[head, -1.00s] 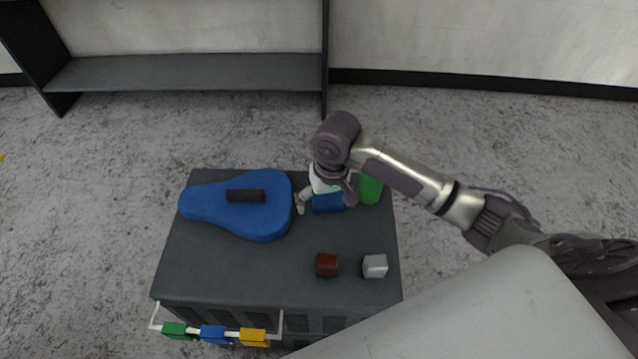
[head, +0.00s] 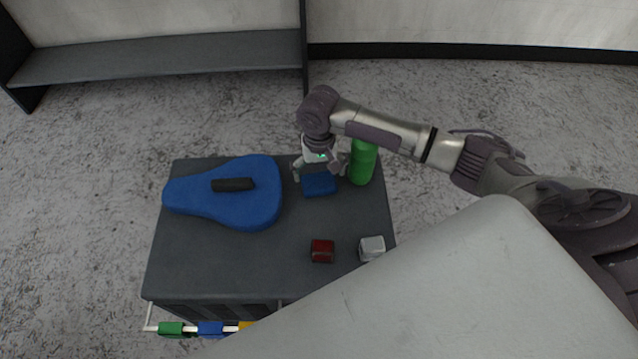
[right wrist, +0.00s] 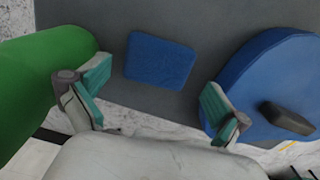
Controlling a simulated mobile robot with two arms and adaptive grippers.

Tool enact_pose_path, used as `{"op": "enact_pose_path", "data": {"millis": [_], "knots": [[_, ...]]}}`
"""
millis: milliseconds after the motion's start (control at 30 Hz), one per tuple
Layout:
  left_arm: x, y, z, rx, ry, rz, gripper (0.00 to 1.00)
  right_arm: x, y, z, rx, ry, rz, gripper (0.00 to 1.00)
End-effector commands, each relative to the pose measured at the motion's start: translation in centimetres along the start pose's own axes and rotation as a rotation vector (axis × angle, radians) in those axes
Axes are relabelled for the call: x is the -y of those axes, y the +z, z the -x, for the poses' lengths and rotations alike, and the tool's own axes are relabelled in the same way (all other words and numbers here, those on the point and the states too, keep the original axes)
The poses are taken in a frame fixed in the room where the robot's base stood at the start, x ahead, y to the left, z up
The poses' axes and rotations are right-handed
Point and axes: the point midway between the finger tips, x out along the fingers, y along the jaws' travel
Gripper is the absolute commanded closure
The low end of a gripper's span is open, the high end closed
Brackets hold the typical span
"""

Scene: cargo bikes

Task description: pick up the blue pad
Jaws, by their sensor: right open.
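The blue pad (head: 318,184) is a small flat rectangle lying on the dark grey top of a cart (head: 210,262), between a big blue guitar-shaped piece and a green cylinder. In the right wrist view the blue pad (right wrist: 160,60) lies flat, ahead of and between my spread fingers. My right gripper (head: 320,172) is above the pad, at its far side in the head view. It also shows in the right wrist view (right wrist: 155,97), open and empty, with its teal-lined fingers apart from the pad. My left gripper is not in view.
A blue guitar-shaped piece with a black bar (head: 235,205) lies left of the pad. A green cylinder (head: 362,163) stands close on the right. A red block (head: 322,250) and a white block (head: 371,247) sit nearer. A grey shelf (head: 160,57) stands behind.

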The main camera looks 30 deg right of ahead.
Motion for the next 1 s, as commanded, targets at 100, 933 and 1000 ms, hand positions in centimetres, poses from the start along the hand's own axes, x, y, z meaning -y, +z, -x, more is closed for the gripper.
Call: {"op": "enact_pose_path", "data": {"millis": [100, 933, 1000], "knots": [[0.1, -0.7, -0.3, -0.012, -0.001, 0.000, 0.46, -0.1, 0.1, -2.1, 0.002, 0.002, -0.001, 0.00], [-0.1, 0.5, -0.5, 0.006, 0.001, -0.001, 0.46, -0.1, 0.0, -4.0, -0.001, 0.001, 0.001, 0.36], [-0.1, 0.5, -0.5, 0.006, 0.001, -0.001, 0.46, -0.1, 0.0, -3.9, -0.001, 0.001, 0.001, 0.36]]}}
